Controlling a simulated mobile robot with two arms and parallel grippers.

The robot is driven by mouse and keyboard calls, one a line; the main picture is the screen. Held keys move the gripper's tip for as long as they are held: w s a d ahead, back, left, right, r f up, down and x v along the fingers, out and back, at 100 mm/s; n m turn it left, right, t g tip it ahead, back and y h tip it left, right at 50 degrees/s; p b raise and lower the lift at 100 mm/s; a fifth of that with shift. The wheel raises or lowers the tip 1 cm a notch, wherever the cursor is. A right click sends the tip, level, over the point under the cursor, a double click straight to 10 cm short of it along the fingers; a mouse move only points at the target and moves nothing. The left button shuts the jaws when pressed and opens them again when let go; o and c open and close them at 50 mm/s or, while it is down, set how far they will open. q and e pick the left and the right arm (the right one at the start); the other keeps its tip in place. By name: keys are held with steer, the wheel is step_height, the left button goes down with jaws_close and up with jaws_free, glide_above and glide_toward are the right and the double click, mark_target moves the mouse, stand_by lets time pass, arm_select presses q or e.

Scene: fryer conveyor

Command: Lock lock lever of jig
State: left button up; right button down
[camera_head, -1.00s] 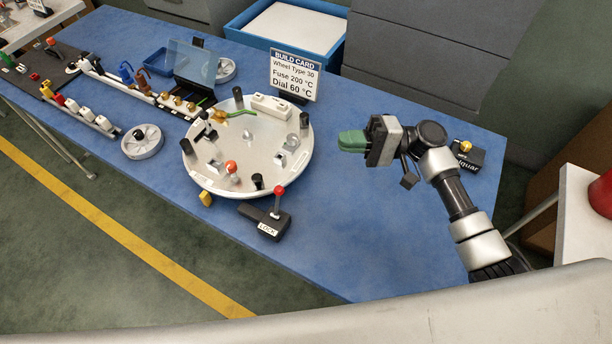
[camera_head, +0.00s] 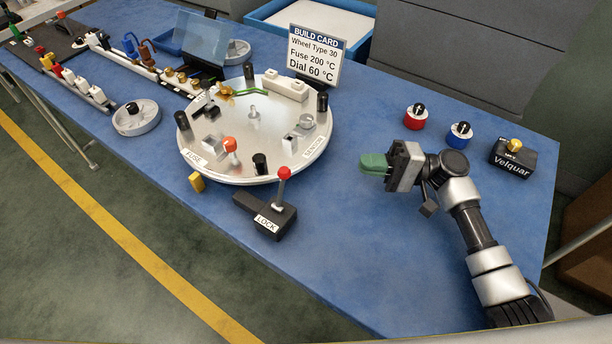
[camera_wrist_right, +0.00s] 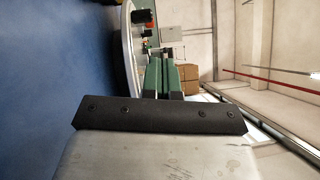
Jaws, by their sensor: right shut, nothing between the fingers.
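The jig is a round silver plate (camera_head: 222,168) on the blue table, carrying black posts, a red-topped knob and small white parts. The lock lever (camera_head: 280,188) has a red ball on a metal stem and stands upright on a black base labelled LOCK (camera_head: 264,214), at the jig's front edge. My right gripper (camera_head: 371,163), with green fingers, is shut and empty above the table, to the right of the jig and apart from the lever. In the right wrist view, its green fingers (camera_wrist_right: 161,75) lie together near the jig's rim (camera_wrist_right: 131,50). My left gripper is out of view.
A build card (camera_head: 316,55) stands behind the jig. A red dial (camera_head: 414,117), a blue dial (camera_head: 460,134) and a black Velquar box (camera_head: 512,158) sit at the right. The table in front of my right gripper is clear.

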mark_target(282, 189)
steer(key=shift+r, duration=0.1)
steer(key=s+a+r+p, duration=0.1)
steer(key=a+p, duration=0.3)
steer(key=a, duration=0.9)
steer(key=shift+s+r+p, duration=0.4)
steer(key=shift+s, duration=0.2)
steer(key=shift+s+r, duration=0.1)
